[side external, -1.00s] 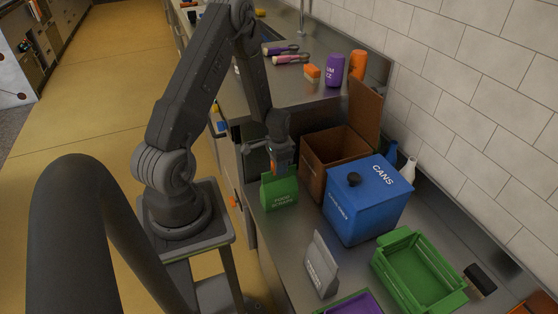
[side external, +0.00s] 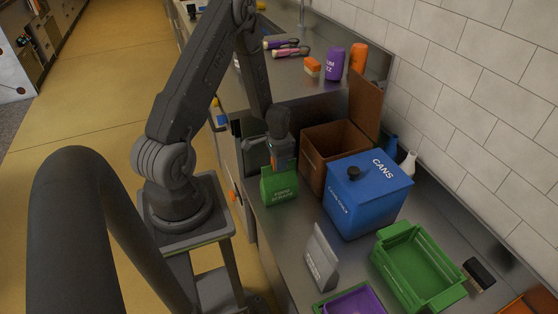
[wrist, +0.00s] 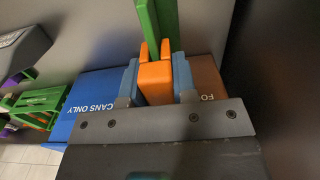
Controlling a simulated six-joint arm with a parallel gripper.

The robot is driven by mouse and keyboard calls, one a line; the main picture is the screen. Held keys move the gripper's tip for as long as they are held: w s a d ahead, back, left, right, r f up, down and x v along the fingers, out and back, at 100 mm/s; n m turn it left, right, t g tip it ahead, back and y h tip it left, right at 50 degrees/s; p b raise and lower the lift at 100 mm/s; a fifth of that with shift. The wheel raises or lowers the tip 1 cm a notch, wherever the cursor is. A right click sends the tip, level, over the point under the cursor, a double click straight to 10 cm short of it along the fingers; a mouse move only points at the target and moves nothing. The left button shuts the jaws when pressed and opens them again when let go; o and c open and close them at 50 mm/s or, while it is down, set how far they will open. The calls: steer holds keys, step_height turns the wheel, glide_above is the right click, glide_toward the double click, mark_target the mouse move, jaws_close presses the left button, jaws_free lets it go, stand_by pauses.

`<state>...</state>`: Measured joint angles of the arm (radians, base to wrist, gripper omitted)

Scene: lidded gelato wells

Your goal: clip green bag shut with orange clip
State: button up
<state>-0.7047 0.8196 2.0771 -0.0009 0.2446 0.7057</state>
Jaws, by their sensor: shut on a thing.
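The green bag (side external: 280,188), lettered FOOD SCRAPS, stands upright on the steel counter. My gripper (side external: 282,162) is directly over its top, pointing down. In the wrist view, my gripper (wrist: 156,82) is shut on the orange clip (wrist: 155,82), with a blue pad on each side of it. The clip's two prongs point toward the green bag's top edge (wrist: 166,18). The edge reaches to the gap between the prongs; I cannot tell how deep it sits. The clip is mostly hidden by the gripper in the side view.
A blue CANS box (side external: 368,195) and an open brown box (side external: 335,150) stand right of the bag. A grey bag (side external: 322,257), a green crate (side external: 418,262) and a purple tray (side external: 355,302) are nearer the camera. Bottles stand along the wall.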

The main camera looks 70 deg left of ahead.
steer(key=shift+f, duration=0.3)
steer(key=o, duration=1)
steer(key=shift+r, duration=0.1)
step_height(320, 180, up, 14)
steer(key=shift+f, duration=0.15)
steer(key=s+d+r+t+y, duration=0.1)
steer(key=d+r+t, duration=0.1)
steer(key=d+r, duration=0.7)
steer(key=s+d+r+t, duration=0.2)
steer(key=d+r, duration=0.7)
steer(key=shift+t+h, duration=0.5)
steer(key=shift+t, duration=0.3)
steer(key=s+d+r, duration=0.1)
steer(key=s+d, duration=0.1)
steer(key=s+d+r, duration=0.1)
steer(key=s+d, duration=0.1)
steer(key=s+d+r, duration=0.1)
steer(key=s+d, duration=0.1)
steer(key=s, duration=0.1)
steer(key=shift+d+r, duration=0.2)
steer(key=shift+r, duration=0.15)
